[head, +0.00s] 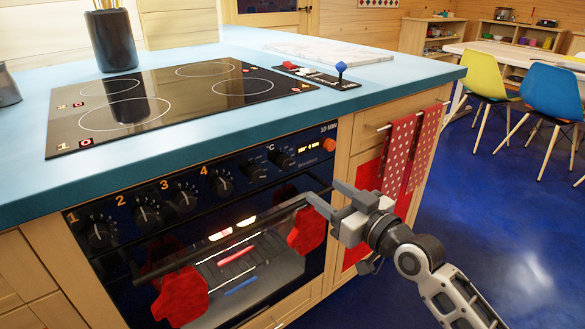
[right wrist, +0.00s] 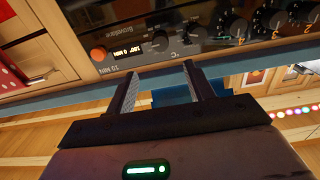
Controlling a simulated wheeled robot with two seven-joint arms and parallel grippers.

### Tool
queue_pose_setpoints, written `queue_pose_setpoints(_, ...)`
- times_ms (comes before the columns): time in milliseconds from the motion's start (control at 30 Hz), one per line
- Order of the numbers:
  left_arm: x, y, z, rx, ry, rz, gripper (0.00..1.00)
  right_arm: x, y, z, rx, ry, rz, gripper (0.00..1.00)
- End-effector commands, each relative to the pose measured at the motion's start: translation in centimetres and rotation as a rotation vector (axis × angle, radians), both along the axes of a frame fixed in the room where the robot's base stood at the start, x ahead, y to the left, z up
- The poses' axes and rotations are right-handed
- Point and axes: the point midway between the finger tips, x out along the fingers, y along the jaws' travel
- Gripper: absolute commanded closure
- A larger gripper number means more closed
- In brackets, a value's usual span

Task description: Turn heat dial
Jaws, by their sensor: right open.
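The oven's dark control panel (head: 200,192) carries several black dials. Four are numbered 1 to 4, and two stand by a °C mark: a right one (head: 281,158) and a left one (head: 256,171). The left of these also shows in the right wrist view (right wrist: 197,34), upside down. My right gripper (head: 322,190) is open and empty, in front of the oven's right side, below and right of the °C dials. In the right wrist view its fingers (right wrist: 160,72) point toward the panel, apart from the dials. My left gripper is not in view.
The oven door handle (head: 220,243) runs below the panel, with red mitts (head: 307,230) at its ends. An orange button (head: 329,145) sits at the panel's right. Red dotted towels (head: 400,150) hang to the right. A blue counter (head: 30,135) with a cooktop lies above.

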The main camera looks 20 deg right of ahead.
Motion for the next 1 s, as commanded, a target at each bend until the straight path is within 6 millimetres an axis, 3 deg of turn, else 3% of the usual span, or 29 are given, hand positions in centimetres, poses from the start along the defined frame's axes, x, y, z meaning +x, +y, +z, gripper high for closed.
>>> queue_pose_setpoints(300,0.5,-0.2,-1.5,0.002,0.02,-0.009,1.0,6.7,2.6,0.0,0.004,0.0,0.002,0.47)
queue_pose_setpoints(500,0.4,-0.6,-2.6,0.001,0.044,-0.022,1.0,9.8,3.7,-0.1,0.002,0.002,0.002,0.47)
queue_pose_setpoints(700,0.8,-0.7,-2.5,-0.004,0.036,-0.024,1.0,11.3,4.2,-0.1,0.0,0.002,0.002,0.47)
queue_pose_setpoints(1000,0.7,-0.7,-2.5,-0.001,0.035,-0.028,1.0,11.5,4.3,-0.1,0.0,0.003,0.002,0.47)
